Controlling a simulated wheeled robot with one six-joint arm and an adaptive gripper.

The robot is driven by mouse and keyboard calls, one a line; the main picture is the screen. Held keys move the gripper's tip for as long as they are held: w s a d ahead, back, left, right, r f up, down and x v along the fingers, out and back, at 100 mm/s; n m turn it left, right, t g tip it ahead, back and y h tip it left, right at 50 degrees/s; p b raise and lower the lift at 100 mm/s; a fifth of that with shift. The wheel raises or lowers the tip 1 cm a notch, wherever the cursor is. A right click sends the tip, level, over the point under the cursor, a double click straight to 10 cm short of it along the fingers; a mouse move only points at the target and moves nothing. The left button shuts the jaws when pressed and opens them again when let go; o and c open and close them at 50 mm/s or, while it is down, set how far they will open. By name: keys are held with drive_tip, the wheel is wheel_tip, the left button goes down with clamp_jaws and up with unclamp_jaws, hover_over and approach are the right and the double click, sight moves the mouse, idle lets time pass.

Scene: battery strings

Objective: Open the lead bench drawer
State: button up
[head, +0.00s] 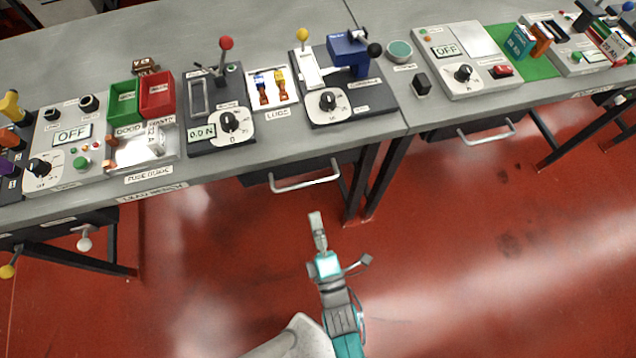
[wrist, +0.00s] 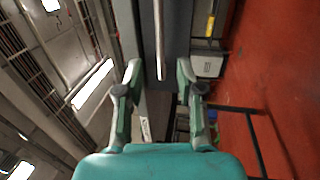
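A dark drawer (head: 258,178) with a pale bar handle (head: 306,183) sits under the front edge of the left bench (head: 225,164). It looks shut. The bench's edge label is too small to read surely. My gripper (head: 316,218) is below and in front of the handle in the head view, apart from it. In the wrist view my gripper (wrist: 159,78) is open and empty. The handle (wrist: 158,40) shows there as a thin pale bar beyond the fingertips, lined up with the gap between them. The drawer front (wrist: 174,30) is beside it.
Another drawer with a bar handle (head: 490,133) is under the right bench. Levers with ball knobs (head: 84,242) hang at the left. Dark bench legs (head: 362,185) stand just right of the handle. Switch panels and bins cover the bench top. The red floor (head: 470,260) in front is clear.

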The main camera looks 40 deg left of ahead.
sight(305, 183)
drive_tip(key=x, duration=0.9)
drive_tip(key=shift+w+a+r, duration=0.1)
drive_tip(key=shift+w+a, duration=0.15)
drive_tip(key=shift+a, duration=0.05)
clamp_jaws()
